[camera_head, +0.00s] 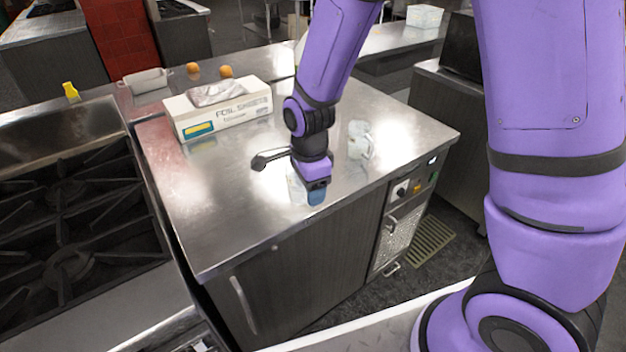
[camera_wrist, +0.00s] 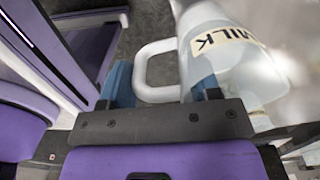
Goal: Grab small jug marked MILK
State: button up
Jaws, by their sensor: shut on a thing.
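The small jug (camera_wrist: 230,80) is white and carries a label reading MILK in the wrist view. Its looped handle (camera_wrist: 150,49) lies between the two blue fingers of my gripper (camera_wrist: 162,82). My gripper is shut on the jug at the handle; the exact contact is partly hidden. In the head view my gripper (camera_head: 314,192) points down near the front edge of the steel counter. Only a pale part of the jug (camera_head: 296,188) shows there, mostly hidden behind my gripper.
Another pale jug-like vessel (camera_head: 360,140) stands to the right on the steel counter (camera_head: 235,215). A foil sheets box (camera_head: 218,108) lies at the back left. A stove (camera_head: 65,200) is on the left. The counter's front left is clear.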

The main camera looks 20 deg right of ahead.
jog(key=shift+s+a, duration=0.35)
jog(key=shift+s, duration=0.2)
jog(key=shift+s, duration=0.1)
dwell(1.1)
